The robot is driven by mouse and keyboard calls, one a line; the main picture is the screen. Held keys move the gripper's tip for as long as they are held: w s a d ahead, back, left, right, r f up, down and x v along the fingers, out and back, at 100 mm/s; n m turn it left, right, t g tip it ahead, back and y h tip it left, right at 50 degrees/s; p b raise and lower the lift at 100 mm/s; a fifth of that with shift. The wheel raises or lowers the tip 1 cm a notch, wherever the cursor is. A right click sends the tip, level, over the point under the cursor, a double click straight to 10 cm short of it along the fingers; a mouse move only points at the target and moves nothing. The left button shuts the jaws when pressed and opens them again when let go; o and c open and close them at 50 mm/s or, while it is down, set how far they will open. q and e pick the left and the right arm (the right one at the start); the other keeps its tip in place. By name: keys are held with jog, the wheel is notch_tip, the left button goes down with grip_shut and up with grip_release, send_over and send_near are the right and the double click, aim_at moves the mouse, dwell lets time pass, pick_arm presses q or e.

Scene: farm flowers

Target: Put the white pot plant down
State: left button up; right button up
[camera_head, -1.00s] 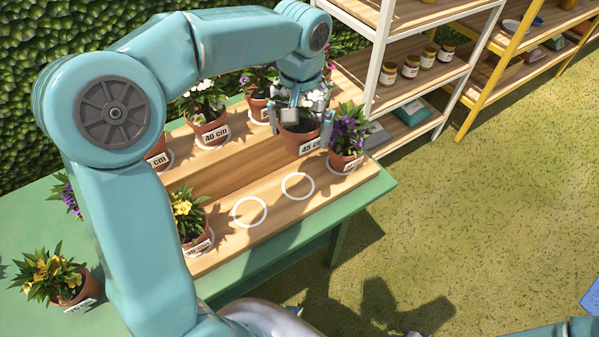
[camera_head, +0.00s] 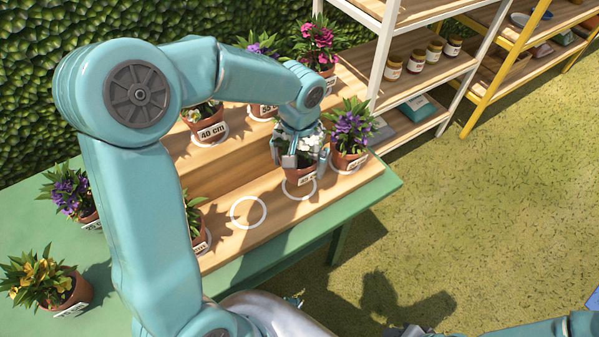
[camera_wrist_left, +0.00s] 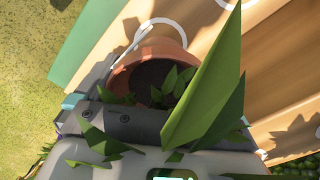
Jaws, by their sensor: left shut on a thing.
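My left gripper (camera_head: 299,160) is shut on the white pot plant, a terracotta pot (camera_head: 300,176) with white flowers, a dark leafy top and a white label. It holds the plant roughly upright over a white ring (camera_head: 316,187) on the front wooden step. I cannot tell whether the pot's base touches the wood. In the left wrist view the pot's rim (camera_wrist_left: 122,78), dark soil and green leaves show in front of the jaws, with part of a white ring (camera_wrist_left: 181,30) beyond. My right arm shows at the lower right; its jaws are not clear.
A purple-flowered pot (camera_head: 350,135) stands close on the right on the same step. An empty ring (camera_head: 232,212) lies to the left, then a partly hidden pot (camera_head: 197,222). More pots stand on the upper step and green table (camera_head: 120,270). A white shelf (camera_head: 385,60) stands behind.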

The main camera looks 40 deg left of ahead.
aim_at(299, 174)
pick_arm(q)
notch_tip(299, 174, down, 5)
jog(key=shift+w+r, duration=0.1)
jog(key=shift+w, duration=0.05)
jog(key=shift+b, duration=0.3)
jog(key=shift+f, duration=0.2)
jog(key=o, duration=1)
jog(key=shift+r, duration=0.4)
notch_tip(299, 174, up, 12)
jog(key=shift+f+p, duration=0.15)
jog(key=shift+p, duration=0.6)
